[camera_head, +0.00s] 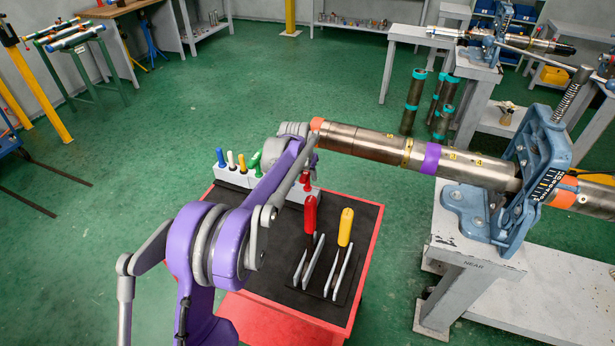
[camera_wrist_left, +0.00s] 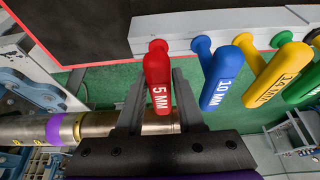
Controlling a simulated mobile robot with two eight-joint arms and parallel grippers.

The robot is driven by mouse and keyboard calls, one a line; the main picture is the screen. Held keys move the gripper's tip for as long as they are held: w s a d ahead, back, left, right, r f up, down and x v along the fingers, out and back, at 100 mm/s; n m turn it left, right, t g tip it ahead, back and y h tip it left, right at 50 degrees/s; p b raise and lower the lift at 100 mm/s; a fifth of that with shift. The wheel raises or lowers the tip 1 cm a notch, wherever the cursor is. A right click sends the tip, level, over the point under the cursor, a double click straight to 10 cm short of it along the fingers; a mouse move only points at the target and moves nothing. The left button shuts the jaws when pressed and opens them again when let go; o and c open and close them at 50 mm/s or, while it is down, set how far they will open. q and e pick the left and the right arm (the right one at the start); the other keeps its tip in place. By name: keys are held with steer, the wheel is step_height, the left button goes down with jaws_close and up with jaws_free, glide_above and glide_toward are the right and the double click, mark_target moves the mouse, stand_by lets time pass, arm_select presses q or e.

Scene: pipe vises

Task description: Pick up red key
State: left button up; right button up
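The red key (camera_wrist_left: 157,80), marked 5 MM, stands in the end hole of a pale grey rack (camera_wrist_left: 160,27) in the left wrist view. My left gripper (camera_wrist_left: 159,90) is at the key, with one finger on each side of the red handle. The fingers look spread, with a gap beside the handle; contact is not clear. In the head view my left fingers are largely hidden by the arm. My right gripper is not in view.
Beside it in the rack are a blue key (camera_wrist_left: 218,75), a yellow key (camera_wrist_left: 275,75) and others. A red-handled tool (camera_head: 310,213) and a yellow-handled tool (camera_head: 345,227) stand on the red-edged cart (camera_head: 376,232). A pipe (camera_head: 375,145) in a blue vise (camera_head: 478,209) reaches close behind my wrist.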

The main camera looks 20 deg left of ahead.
arm_select(q)
jaws_close()
step_height(320, 180, up, 10)
steer(key=shift+r, duration=0.1)
stand_by(0.5)
